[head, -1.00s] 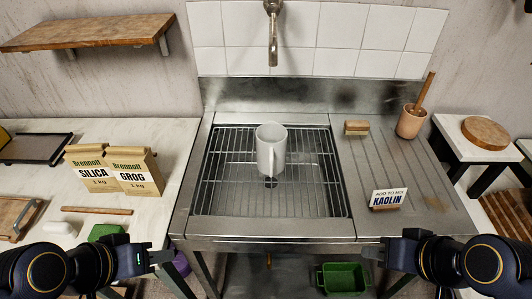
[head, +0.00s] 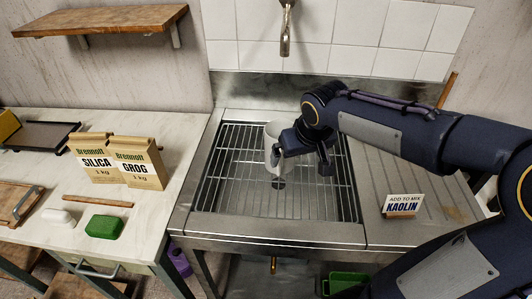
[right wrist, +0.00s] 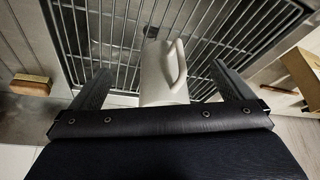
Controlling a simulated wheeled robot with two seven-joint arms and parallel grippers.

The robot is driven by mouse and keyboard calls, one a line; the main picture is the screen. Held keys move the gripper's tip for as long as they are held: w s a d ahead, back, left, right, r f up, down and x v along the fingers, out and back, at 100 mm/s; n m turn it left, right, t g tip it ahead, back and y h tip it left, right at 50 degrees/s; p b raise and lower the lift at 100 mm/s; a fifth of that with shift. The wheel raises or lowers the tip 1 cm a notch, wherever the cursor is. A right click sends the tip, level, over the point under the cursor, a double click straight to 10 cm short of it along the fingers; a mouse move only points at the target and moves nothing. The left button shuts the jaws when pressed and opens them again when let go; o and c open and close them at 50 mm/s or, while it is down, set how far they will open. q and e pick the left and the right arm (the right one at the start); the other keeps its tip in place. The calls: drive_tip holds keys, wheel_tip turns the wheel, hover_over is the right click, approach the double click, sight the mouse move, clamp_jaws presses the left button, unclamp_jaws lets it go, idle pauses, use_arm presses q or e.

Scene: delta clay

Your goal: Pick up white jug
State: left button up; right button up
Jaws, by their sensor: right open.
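The white jug (head: 271,134) stands on the wire grid of the sink. In the head view my right gripper and wrist hide much of it. My right gripper (head: 301,161) is open at the jug. In the right wrist view the jug (right wrist: 160,80) lies between the two spread fingers of my right gripper (right wrist: 161,72), with visible gaps on both sides. Its handle (right wrist: 181,65) faces toward the right finger. My left gripper is not in view.
The sink grid (head: 230,190) has free room left of the jug. A tap (head: 286,40) hangs behind.

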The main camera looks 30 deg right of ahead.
drive_tip(key=w+d+f+p, duration=0.1)
drive_tip(key=w+f, duration=0.1)
drive_tip(key=w, duration=0.4)
drive_tip(key=w+d+f+p, duration=0.1)
drive_tip(key=w+f, duration=0.1)
drive_tip(key=w, duration=0.4)
drive_tip(key=shift+f, duration=0.35)
drive_tip(key=shift+w+r, duration=0.1)
drive_tip(key=shift+r, duration=0.05)
drive_tip(key=c, duration=1.9)
